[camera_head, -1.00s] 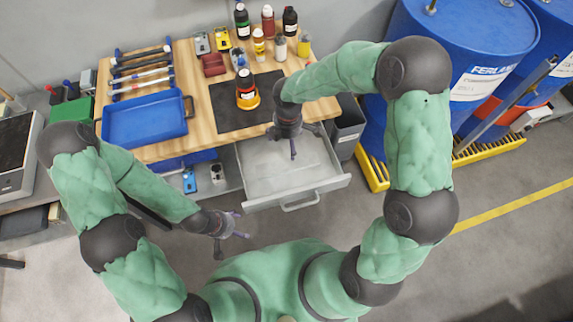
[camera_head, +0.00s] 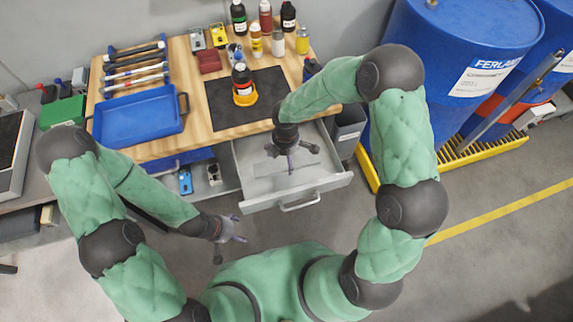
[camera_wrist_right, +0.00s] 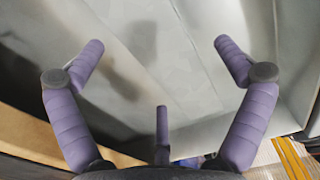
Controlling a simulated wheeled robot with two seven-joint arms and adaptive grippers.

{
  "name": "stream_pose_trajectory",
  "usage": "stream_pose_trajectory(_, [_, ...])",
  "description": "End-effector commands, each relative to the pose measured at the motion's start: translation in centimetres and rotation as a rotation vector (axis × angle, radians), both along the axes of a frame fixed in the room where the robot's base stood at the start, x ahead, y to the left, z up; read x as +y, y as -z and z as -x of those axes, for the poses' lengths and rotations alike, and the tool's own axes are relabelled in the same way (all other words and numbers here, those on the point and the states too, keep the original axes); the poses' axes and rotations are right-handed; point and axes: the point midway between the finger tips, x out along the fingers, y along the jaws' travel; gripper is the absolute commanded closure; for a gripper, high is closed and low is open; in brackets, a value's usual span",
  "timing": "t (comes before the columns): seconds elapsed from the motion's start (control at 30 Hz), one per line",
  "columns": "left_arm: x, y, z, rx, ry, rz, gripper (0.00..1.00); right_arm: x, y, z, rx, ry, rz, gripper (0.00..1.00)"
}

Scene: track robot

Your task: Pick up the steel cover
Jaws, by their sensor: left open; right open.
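I cannot make out a separate steel cover in either view. An open grey metal drawer (camera_head: 255,172) sticks out from under the workbench. Its visible floor looks bare, and part of it is hidden by my right arm and gripper. My right gripper (camera_head: 291,158) is over the drawer, fingers spread and empty. In the right wrist view its purple fingers (camera_wrist_right: 160,65) stand apart in front of plain grey metal surfaces (camera_wrist_right: 180,80). My left gripper (camera_head: 232,232) is open and empty, left of the drawer, over the floor.
On the wooden workbench (camera_head: 205,140) are a blue tray (camera_head: 138,120), a dark mat (camera_head: 222,108), an orange-based bottle (camera_head: 243,88) and several bottles at the back. A grey bin (camera_head: 347,130) stands right of the drawer. Blue drums (camera_head: 440,50) stand farther right.

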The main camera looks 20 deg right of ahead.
Motion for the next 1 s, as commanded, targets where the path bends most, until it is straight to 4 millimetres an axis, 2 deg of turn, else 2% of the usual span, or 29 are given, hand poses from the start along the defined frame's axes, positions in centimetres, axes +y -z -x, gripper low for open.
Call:
stream_pose_trajectory(0.03, [0.0, 0.47, 0.0, 0.0, 0.0, 0.0, 0.24, -0.03, 0.84, -0.05, 0.0, 0.001, 0.0, 0.0])
stream_pose_trajectory(0.1, [0.0, 0.57, 0.0, 0.0, 0.0, 0.0, 0.24, -0.02, 1.24, -0.07, -0.001, 0.0, -0.001, 0.0])
stream_pose_trajectory(0.3, [0.0, 0.45, 0.0, 0.0, 0.0, 0.0, 0.24, -0.01, 1.15, -0.1, -0.002, 0.0, -0.001, 0.0])
stream_pose_trajectory(0.33, [0.0, 0.45, 0.0, 0.0, 0.0, 0.0, 0.24, -0.01, 1.14, -0.1, -0.002, 0.0, -0.001, 0.03])
stream_pose_trajectory(0.5, [0.0, 0.45, -0.01, 0.0, 0.0, 0.0, 0.24, -0.02, 1.14, -0.1, -0.002, 0.0, -0.001, 0.51])
stream_pose_trajectory(0.57, [0.0, 0.45, -0.01, 0.0, 0.0, 0.0, 0.24, -0.01, 1.14, -0.09, -0.002, 0.0, -0.001, 0.66])
stream_pose_trajectory(1.0, [0.0, 0.16, 0.0, 0.0, 0.0, 0.0, 0.24, -0.02, 0.63, -0.09, -0.002, 0.0, 0.0, 0.66])
